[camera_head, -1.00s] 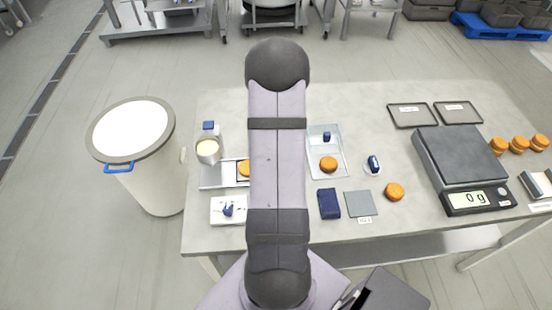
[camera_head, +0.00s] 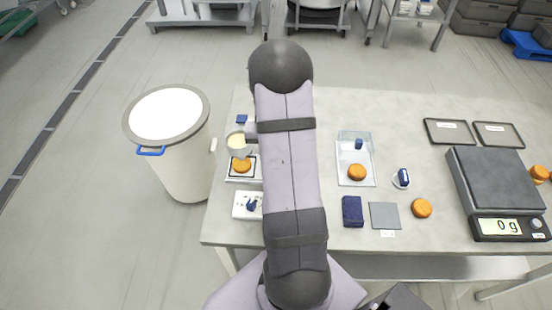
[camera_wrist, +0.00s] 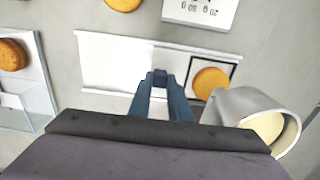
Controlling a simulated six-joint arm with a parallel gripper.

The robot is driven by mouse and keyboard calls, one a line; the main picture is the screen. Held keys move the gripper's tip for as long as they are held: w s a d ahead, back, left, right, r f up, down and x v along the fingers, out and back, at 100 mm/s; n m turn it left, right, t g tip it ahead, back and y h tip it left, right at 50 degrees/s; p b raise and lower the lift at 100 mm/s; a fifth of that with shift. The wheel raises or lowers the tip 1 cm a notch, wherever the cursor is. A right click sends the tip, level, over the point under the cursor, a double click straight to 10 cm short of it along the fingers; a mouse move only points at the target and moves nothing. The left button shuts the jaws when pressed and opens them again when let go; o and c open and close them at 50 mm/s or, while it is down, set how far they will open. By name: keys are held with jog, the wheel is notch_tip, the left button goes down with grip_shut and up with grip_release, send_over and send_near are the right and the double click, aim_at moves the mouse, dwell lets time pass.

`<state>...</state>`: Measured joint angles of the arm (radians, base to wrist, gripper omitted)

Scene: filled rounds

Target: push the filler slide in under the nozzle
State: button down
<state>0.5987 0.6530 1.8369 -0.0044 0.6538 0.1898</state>
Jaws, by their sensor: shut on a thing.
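The filler is a grey cup with cream inside; it shows in the head view (camera_head: 237,141) and in the wrist view (camera_wrist: 262,122). Its nozzle underneath is hidden. The filler slide is a pale flat strip (camera_wrist: 105,62) with a dark-framed square at one end. An orange round (camera_wrist: 212,82) sits in that square, close beside the cup, whose body covers the square's near edge. My gripper (camera_wrist: 159,78) is shut on a small dark grip on the slide. My arm hides the gripper in the head view.
A clear tray with an orange round (camera_head: 356,172), a navy block (camera_head: 352,211) and a grey scale (camera_head: 495,180) reading 0 g stand to the right. A white box (camera_head: 247,205) lies in front of the slide.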

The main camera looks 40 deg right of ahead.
jog(key=shift+w+a, duration=0.1)
jog(key=shift+w, duration=0.1)
jog(key=c, duration=1.6)
grip_release()
jog(key=shift+w+a, duration=0.1)
jog(key=shift+a, duration=0.05)
jog(key=shift+c, duration=0.2)
jog(key=shift+r, duration=0.15)
notch_tip(320, 180, up, 6)
jog(key=shift+f+b, duration=0.15)
jog(key=shift+b, duration=0.9)
jog(key=shift+r, duration=0.7)
